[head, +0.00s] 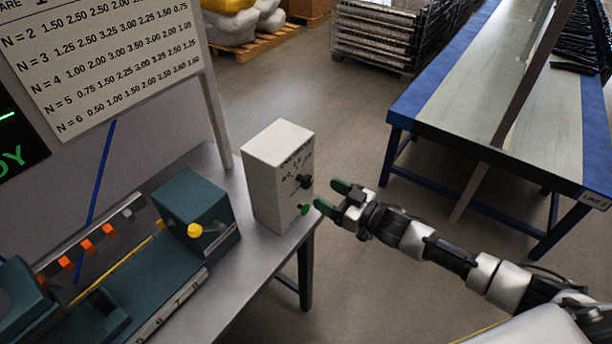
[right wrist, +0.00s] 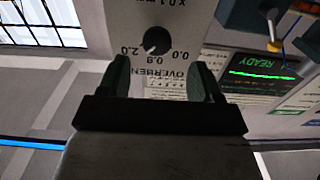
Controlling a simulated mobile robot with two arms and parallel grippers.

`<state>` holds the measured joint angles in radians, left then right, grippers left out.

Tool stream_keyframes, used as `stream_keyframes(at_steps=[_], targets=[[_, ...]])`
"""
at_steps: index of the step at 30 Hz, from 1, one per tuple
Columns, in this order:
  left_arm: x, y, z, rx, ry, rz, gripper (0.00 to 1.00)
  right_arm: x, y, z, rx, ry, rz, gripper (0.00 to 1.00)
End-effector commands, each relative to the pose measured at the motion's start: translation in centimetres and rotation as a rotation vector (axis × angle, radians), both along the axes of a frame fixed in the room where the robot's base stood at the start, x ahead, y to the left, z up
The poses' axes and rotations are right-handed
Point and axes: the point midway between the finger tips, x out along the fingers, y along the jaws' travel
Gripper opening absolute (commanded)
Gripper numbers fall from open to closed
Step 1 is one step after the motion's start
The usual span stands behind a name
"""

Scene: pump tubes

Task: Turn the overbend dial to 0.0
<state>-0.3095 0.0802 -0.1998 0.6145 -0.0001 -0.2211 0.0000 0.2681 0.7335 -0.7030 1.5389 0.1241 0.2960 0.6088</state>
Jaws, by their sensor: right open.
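The overbend dial is a black knob (head: 305,182) on the front of a white box (head: 270,185) at the bench's right end. In the right wrist view the dial (right wrist: 156,41) appears upside down, with labels 2.0, 0.8 and 0.0 around it. A small light mark on the knob seems to face the 2.0 side, but it is too small to be sure. My right gripper (head: 332,196) is open and empty, in front of the box and apart from the dial. Its two fingers (right wrist: 165,77) show below the dial in the wrist view. My left gripper is not in view.
A teal machine (head: 195,215) with a yellow knob (head: 194,230) stands left of the box on the grey bench (head: 262,262). A blue-edged table (head: 470,105) stands behind at right. Open floor lies between.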

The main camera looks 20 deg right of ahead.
Motion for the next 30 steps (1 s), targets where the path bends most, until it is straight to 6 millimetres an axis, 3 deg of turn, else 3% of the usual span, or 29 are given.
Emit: stream_keyframes(at_steps=[5,10,15,22,23,30], targets=[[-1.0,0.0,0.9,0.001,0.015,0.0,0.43,2.8,2.2,0.3,0.0,-0.002,-0.001,0.65],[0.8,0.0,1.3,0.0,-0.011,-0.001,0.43,4.5,3.5,0.2,-0.001,-0.001,-0.002,0.65],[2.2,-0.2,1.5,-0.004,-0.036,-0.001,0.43,5.2,4.0,0.0,-0.001,0.002,-0.002,0.65],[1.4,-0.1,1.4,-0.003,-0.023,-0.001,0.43,5.2,4.0,0.0,-0.002,0.001,-0.001,0.65],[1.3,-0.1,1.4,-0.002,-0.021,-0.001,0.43,5.2,4.0,0.0,-0.002,0.001,-0.001,0.63],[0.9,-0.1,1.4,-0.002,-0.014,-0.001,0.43,5.2,4.0,0.0,-0.002,0.001,-0.002,0.27]])
